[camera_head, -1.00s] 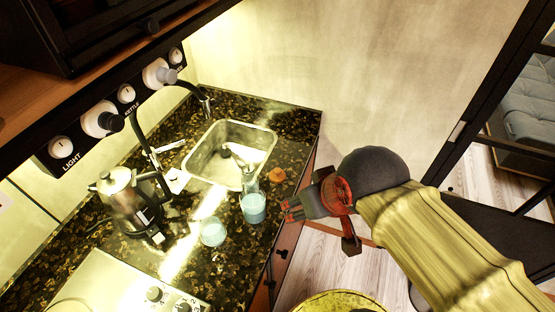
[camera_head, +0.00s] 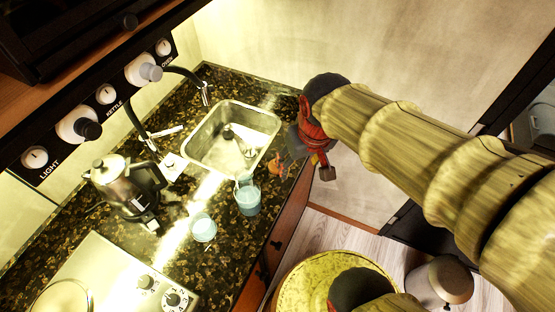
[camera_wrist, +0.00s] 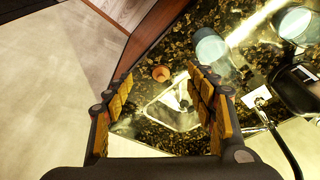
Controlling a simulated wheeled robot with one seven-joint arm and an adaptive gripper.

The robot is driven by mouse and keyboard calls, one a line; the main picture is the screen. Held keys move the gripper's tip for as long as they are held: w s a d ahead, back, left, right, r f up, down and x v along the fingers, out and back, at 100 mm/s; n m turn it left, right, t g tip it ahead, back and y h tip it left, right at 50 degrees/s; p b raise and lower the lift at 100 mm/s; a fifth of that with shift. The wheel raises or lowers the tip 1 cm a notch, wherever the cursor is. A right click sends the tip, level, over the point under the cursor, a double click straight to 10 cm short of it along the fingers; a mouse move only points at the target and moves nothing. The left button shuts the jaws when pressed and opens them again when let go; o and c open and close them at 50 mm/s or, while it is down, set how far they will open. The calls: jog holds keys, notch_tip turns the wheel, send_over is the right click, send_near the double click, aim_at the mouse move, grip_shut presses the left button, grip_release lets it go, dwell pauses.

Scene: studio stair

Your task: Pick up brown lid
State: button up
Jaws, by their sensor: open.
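The brown lid (camera_head: 277,168) is a small orange-brown piece on the dark speckled counter, between the sink's right corner and the counter's edge. My gripper (camera_head: 291,154) is at the counter's right edge, close to the lid, and partly hides it from the head camera. In the wrist view the lid (camera_wrist: 161,73) shows whole, beyond and between the tips of my open gripper (camera_wrist: 160,80). The fingers hold nothing, and there is a gap between them and the lid.
A bottle of blue liquid (camera_head: 248,197) stands just left of the lid, and a blue glass (camera_head: 203,228) stands nearer the stove. The steel sink (camera_head: 212,112) is behind. A kettle (camera_head: 120,182) stands at left. A round yellow stool (camera_head: 310,285) is on the floor.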

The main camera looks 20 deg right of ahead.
jog(key=w+f+g+p, duration=0.1)
jog(key=w+f, duration=0.4)
jog(key=w+f+g+p, duration=0.1)
jog(key=w+f+p, duration=0.1)
jog(key=w+f, duration=0.3)
jog(key=w+f+p, duration=0.2)
jog(key=w+f, duration=0.4)
jog(key=w, duration=0.1)
jog(key=shift+w+d+f+g, duration=0.1)
jog(key=shift+w+d+g, duration=0.1)
jog(key=shift+g, duration=0.2)
notch_tip(320, 180, down, 8)
jog(key=shift+a+r+b, duration=0.1)
jog(key=shift+r+b, duration=0.15)
jog(key=shift+b, duration=0.05)
jog(key=shift+c, duration=0.4)
jog(key=c, duration=0.6)
